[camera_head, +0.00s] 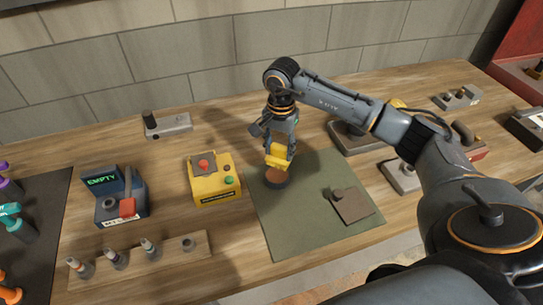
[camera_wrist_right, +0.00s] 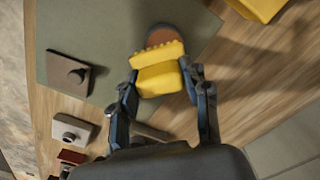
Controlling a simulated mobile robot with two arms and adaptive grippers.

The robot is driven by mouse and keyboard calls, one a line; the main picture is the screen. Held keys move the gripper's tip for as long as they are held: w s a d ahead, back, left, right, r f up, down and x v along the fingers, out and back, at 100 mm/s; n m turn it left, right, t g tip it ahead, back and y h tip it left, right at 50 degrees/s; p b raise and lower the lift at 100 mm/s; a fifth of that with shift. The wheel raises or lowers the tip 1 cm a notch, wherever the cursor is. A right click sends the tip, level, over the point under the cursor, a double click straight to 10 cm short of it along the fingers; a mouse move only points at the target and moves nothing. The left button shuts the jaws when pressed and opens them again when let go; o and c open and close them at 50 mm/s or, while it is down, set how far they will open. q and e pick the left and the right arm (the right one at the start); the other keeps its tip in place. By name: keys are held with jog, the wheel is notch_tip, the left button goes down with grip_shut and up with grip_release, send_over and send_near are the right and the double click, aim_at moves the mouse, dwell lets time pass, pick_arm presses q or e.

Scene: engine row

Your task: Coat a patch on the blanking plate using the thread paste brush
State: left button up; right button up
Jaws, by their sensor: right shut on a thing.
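The blanking plate, taken to be the flat brown-grey square plate with a round knob (camera_head: 357,208), lies on the right part of a green mat (camera_head: 290,233). It also shows in the wrist view (camera_wrist_right: 62,82). My right gripper (camera_head: 279,150) points down over the mat's upper left part, shut on a yellow block-like thing, taken to be the thread paste brush (camera_head: 277,160). The brush shows between the fingers in the wrist view (camera_wrist_right: 160,72). Directly below it is a round, dark-rimmed pot with a copper-brown top (camera_head: 276,179). Whether the brush touches the pot's contents is hidden. My left gripper is not in view.
Further left are a dark unit reading EMPTY (camera_head: 118,197) and a wooden strip with several small fittings (camera_head: 140,262). Metal blocks stand behind and right of the mat.

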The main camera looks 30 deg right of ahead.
aim_at(278, 163)
jog(key=shift+w, duration=0.65)
jog(key=shift+s+d+f, duration=0.2)
jog(key=shift+s+f, duration=0.05)
jog(key=shift+s+f+b, duration=0.1)
jog(key=shift+f+b, duration=0.2)
jog(key=shift+f, duration=0.05)
notch_tip(278, 163, down, 4)
jog(key=shift+a+r+b, duration=0.1)
jog(key=shift+r+b, duration=0.1)
jog(key=shift+b, duration=0.6)
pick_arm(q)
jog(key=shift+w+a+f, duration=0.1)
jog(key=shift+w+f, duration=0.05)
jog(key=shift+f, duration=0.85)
pick_arm(e)
jog(key=shift+f, duration=0.45)
pick_arm(q)
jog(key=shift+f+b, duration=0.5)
jog(key=shift+b, duration=0.1)
pick_arm(e)
jog(key=shift+f, duration=0.45)
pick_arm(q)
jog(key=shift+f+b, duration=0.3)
pick_arm(e)
jog(key=shift+f, duration=0.1)
